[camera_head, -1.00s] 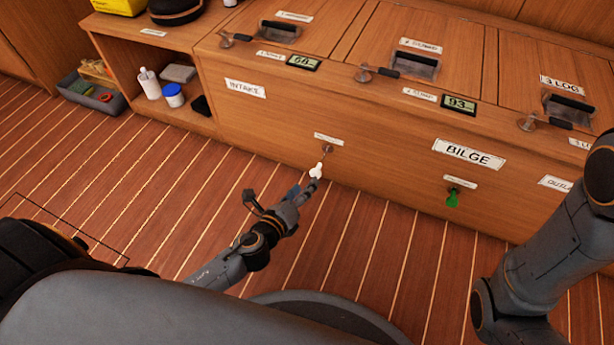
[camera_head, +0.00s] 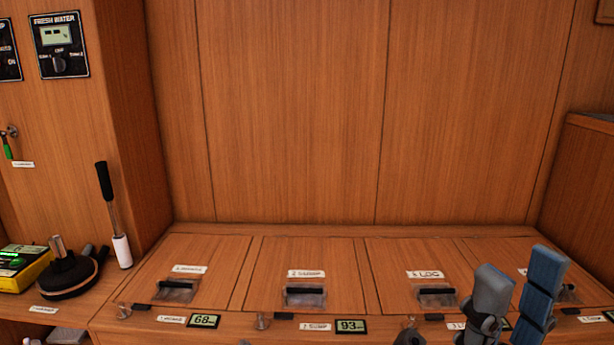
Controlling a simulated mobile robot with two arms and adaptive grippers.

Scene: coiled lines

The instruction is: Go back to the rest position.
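My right gripper (camera_head: 520,270) rises from the bottom right of the head view. Its two finger pads, one grey and one blue-grey, point up with a gap between them, and nothing shows between them. It stands in front of the right end of the wooden locker top (camera_head: 335,250). Most of my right arm is below the picture. My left gripper is not in view.
The locker top has several lidded hatches, with displays reading 68 (camera_head: 203,321) and 93 (camera_head: 351,326) on its front edge. A hand pump (camera_head: 70,273) and a yellow box (camera_head: 22,270) stand at left. A fresh water panel (camera_head: 59,45) hangs above.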

